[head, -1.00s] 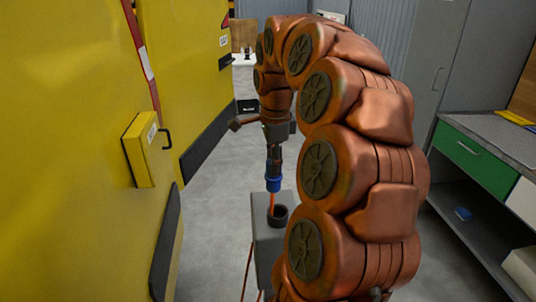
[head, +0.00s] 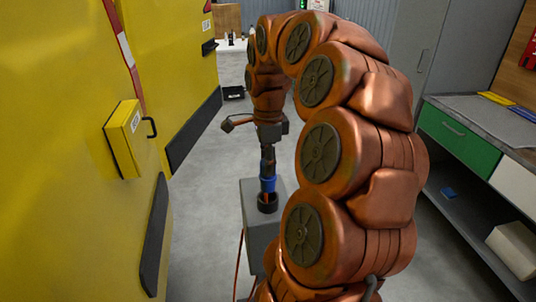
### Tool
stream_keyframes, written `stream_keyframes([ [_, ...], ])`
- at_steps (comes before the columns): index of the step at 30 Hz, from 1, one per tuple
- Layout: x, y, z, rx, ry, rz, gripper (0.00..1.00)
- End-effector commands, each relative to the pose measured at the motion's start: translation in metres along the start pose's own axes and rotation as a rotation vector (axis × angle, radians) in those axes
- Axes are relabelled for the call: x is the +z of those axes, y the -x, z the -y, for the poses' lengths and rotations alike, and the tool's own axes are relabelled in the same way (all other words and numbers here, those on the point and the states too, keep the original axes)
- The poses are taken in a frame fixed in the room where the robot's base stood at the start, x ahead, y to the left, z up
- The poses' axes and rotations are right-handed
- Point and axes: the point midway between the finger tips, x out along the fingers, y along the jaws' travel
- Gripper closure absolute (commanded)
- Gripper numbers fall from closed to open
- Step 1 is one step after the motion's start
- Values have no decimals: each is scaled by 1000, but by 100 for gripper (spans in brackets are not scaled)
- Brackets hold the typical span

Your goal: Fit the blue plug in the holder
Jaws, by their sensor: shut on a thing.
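The blue plug (head: 268,184) hangs upright below my gripper (head: 267,155), which is shut on its dark upper part. The holder (head: 268,204) is a dark round cup on top of a grey pedestal (head: 259,238). The plug's lower end is at the mouth of the holder, directly over or just inside it; I cannot tell how deep. My arm covers the pedestal's right side.
Yellow cabinets (head: 60,150) with a boxed handle (head: 126,139) stand close on the left. A workbench (head: 480,125) with a green drawer (head: 458,141) stands on the right. Grey floor (head: 205,215) is clear between the cabinets and pedestal.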

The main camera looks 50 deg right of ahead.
Motion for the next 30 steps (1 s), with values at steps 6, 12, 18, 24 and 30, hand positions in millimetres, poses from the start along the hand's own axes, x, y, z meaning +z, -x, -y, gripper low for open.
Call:
stream_keyframes([
  [6, 0, -9, 1, -4, -1, 1, 99],
  [12, 0, -9, 1, -4, -1, 1, 99],
  [18, 0, -10, 0, -3, 0, 1, 99],
  [24, 0, -11, 0, -2, 0, 0, 99],
  [30, 0, -11, 0, -1, 0, 1, 99],
])
